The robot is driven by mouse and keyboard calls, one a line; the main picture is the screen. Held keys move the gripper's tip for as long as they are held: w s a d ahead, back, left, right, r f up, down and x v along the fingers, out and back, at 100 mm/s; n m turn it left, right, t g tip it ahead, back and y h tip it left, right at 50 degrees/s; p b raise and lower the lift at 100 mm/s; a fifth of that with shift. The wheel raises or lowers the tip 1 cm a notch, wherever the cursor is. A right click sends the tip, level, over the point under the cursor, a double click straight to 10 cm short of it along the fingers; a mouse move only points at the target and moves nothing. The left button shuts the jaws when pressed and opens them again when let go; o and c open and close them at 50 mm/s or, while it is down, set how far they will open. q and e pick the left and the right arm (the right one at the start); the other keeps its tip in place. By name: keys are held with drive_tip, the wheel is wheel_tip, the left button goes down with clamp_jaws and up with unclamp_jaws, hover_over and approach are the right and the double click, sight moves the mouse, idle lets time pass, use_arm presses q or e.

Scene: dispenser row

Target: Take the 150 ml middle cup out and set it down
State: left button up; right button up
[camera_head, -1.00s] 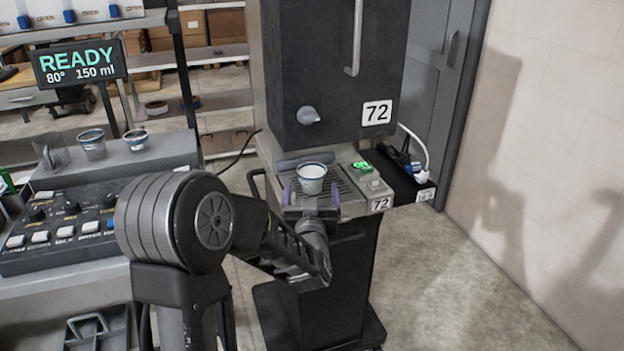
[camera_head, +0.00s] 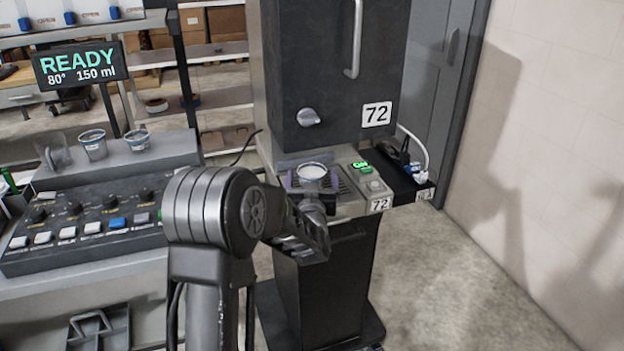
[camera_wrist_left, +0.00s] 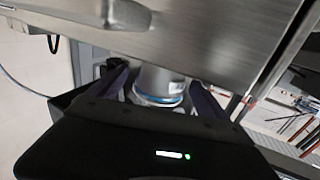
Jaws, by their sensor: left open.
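A cup (camera_head: 313,169) with a pale inside stands at the dispenser marked 72, over its drip grate (camera_head: 346,190). My left gripper (camera_head: 312,179) is open, with one purple-grey finger on each side of the cup. In the left wrist view the cup (camera_wrist_left: 160,85) shows grey-white with a blue band, between the two spread fingers (camera_wrist_left: 158,92). I cannot tell whether either finger touches it. The gripper body hides the lower part of the cup in the head view. My right gripper is not in view.
The dark dispenser body (camera_head: 335,75) hangs above the cup. A green-lit switch (camera_head: 361,166) is to its right. A display (camera_head: 80,65) reads READY, 80°, 150 ml. Bare floor lies at the right.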

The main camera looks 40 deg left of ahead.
use_arm(q)
drive_tip(key=shift+w+a, duration=0.4)
drive_tip(key=shift+w, duration=0.2)
drive_tip(key=c, duration=1.8)
drive_tip(key=shift+r, duration=0.15)
